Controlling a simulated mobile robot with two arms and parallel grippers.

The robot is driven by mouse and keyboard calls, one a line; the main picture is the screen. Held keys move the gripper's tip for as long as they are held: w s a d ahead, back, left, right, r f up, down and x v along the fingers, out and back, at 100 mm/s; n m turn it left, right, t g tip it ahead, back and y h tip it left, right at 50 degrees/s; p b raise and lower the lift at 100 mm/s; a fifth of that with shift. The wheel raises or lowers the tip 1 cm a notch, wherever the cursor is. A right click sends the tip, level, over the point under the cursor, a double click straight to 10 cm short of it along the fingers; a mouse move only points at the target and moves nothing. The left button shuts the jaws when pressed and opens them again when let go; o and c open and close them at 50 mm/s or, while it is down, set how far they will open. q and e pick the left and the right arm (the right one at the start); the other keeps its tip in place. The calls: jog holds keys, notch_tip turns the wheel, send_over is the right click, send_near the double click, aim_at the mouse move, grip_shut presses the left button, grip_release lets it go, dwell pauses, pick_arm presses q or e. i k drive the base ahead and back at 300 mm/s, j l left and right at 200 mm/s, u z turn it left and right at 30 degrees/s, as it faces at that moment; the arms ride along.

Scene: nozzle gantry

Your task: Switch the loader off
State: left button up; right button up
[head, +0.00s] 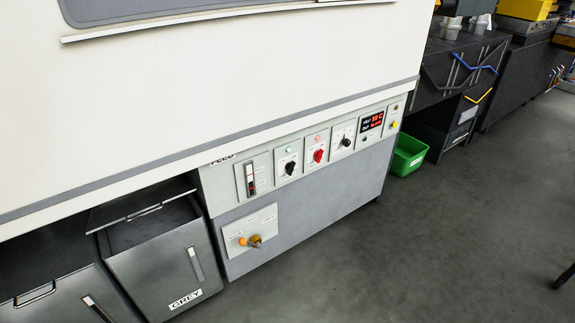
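A large pale cabinet (230,75) fills the upper left of the head view. Its lower grey control panel (215,184) carries a slot-like lever or gauge (250,180), a black rotary knob (289,168), a red rotary knob (318,156) and a black dial (346,142). A red lit display (372,122) sits at the panel's right end. Below, an orange-tipped brass handle (251,241) sits on a light plate (264,220). The small labels are unreadable, so I cannot tell which control belongs to the loader. Neither gripper is in view.
A green bin (408,154) stands on the floor right of the cabinet. Dark benches (457,75) run along the back right. The grey floor (430,250) in front is mostly clear.

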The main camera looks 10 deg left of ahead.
aim_at(290, 167)
jog(key=i+u, duration=0.15)
jog(key=u, duration=0.2)
jog(key=i+l+u, duration=0.1)
jog(key=u, duration=0.3)
jog(key=i+l+u, duration=0.1)
jog(key=u, duration=0.25)
jog(key=l, duration=0.1)
